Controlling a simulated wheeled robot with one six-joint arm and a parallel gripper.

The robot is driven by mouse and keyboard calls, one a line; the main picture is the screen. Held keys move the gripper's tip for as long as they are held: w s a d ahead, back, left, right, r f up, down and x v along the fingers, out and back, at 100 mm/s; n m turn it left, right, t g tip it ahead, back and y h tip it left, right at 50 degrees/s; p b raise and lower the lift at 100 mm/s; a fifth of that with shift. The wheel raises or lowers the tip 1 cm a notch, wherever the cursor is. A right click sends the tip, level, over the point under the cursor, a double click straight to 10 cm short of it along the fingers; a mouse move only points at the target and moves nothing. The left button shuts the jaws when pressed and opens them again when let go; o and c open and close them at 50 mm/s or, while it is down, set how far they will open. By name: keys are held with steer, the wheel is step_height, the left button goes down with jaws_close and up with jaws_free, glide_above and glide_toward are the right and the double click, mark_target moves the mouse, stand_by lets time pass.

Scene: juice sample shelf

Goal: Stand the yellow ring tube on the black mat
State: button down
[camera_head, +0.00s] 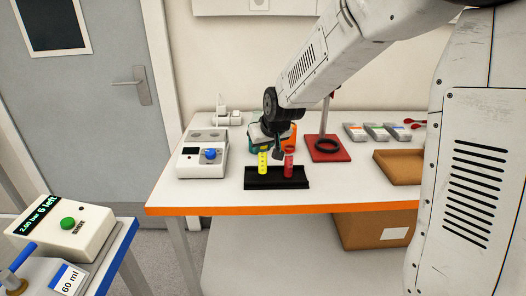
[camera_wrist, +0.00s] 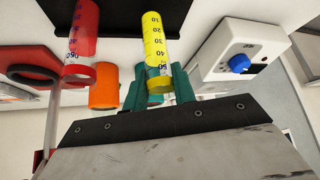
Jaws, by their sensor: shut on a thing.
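The yellow ring tube (camera_head: 263,163) is upright at the left part of a low black block or mat (camera_head: 277,184). I cannot tell whether its lower end touches it. My gripper (camera_head: 264,147) comes from above and its green fingers are shut on the ring end of the yellow tube. In the wrist view my gripper (camera_wrist: 160,86) shows a finger on each side of the yellow tube (camera_wrist: 154,40). The black piece (camera_wrist: 120,12) lies beyond it. A red tube (camera_head: 289,166) stands upright on the right part of the black piece, apart from the yellow one.
A white device with a blue knob (camera_head: 203,158) is left of the mat. A red-based stand with a black ring (camera_head: 327,147) is behind right. An orange thing (camera_wrist: 104,88) is close to my fingers. A brown tray (camera_head: 400,167) is at the right. The table front is clear.

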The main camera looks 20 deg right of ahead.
steer(key=shift+f, duration=0.85)
steer(key=c, duration=1.1)
jaws_free()
steer(key=shift+c, duration=0.2)
steer(key=a+v, duration=0.1)
steer(key=v, duration=1.1)
steer(key=s+d+g, duration=0.3)
steer(key=s+g, duration=0.2)
steer(key=s, duration=2.6)
steer(key=shift+s+m+g+h, duration=0.2)
steer(key=shift+m+g+h, duration=0.1)
steer(key=shift+m, duration=0.1)
steer(key=shift+f, duration=0.1)
